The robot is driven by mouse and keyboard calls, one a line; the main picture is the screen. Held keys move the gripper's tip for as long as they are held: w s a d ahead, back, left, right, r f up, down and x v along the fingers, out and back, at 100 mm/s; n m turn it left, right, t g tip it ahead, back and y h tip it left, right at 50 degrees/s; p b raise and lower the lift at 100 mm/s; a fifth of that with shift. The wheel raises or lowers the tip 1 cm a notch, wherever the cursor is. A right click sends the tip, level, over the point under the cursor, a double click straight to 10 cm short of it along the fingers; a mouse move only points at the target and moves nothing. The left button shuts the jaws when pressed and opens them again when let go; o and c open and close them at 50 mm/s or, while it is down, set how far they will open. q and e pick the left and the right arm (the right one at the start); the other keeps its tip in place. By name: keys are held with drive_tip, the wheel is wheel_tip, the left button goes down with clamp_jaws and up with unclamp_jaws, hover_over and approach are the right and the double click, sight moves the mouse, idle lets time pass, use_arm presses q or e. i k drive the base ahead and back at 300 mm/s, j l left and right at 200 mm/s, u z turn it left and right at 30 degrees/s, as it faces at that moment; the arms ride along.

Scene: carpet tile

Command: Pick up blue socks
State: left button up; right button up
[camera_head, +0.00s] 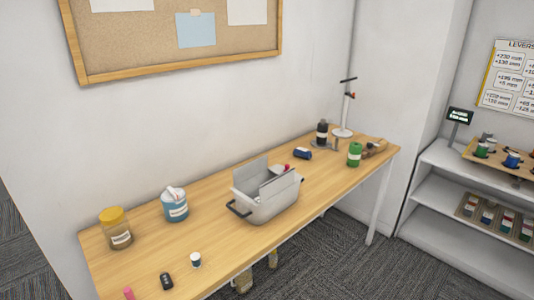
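I cannot make out any blue socks in the head view. The blue things that show are a dark blue item with a pale label (303,153) lying on the table, and a blue tub with a white label (175,207) with something white on its top. Neither of my grippers is in view.
The long wooden table (140,243) stands against the wall. It bears a grey handled bin (267,207), a yellow-lidded jar (116,229), a small white-and-dark container (196,260), a black object (167,281) and a green container (355,154). White shelves (465,180) stand right. Carpet (340,262) is open in front.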

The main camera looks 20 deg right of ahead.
sight(300, 152)
drive_tip(key=i+l+u, duration=0.15)
drive_tip(key=l+u, duration=0.5)
drive_tip(key=l, duration=0.2)
drive_tip(key=i+l+u, duration=0.1)
drive_tip(key=l+u, duration=0.2)
drive_tip(key=l, duration=0.2)
